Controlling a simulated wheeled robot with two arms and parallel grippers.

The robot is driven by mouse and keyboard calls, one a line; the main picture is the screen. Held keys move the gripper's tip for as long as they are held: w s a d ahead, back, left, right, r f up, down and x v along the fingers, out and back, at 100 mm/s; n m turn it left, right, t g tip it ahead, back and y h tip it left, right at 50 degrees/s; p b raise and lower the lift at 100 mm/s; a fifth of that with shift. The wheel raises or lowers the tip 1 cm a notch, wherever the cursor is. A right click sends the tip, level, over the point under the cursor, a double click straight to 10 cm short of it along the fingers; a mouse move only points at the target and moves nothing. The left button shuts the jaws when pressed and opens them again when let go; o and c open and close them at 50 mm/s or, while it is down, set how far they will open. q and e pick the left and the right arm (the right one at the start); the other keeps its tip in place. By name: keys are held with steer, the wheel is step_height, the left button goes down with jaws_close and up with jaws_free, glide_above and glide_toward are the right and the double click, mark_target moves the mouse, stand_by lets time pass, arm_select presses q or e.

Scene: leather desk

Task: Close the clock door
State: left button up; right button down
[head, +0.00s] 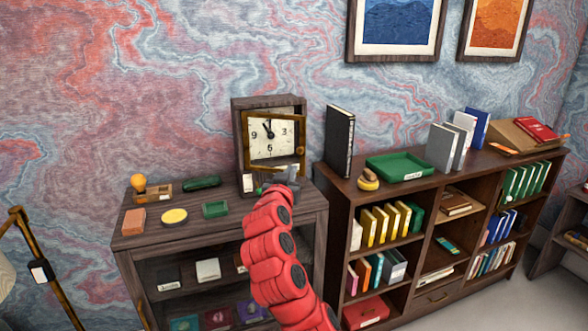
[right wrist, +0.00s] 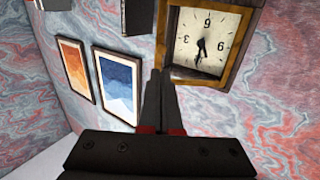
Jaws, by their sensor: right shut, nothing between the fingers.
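The clock (head: 268,103) is a dark wooden case with a white dial, standing on the low cabinet at the back wall. My right gripper (head: 292,174) is shut and empty, just in front of the door's lower right corner. In the right wrist view the picture is upside down; the shut fingertips (right wrist: 160,72) are close beside the door frame (right wrist: 195,76). I cannot tell whether they touch. My left gripper is not in view.
A bookcase (head: 335,183) with an upright black binder (head: 339,143) stands to the right.

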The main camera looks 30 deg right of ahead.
steer(key=p, duration=0.4)
glide_toward(300, 152)
steer(key=x, duration=0.5)
steer(key=shift+s+r, duration=0.1)
steer(key=shift+r, duration=0.15)
steer(key=shift+p+x, duration=0.6)
steer(key=shift+x, duration=0.35)
steer(key=shift+f, duration=0.15)
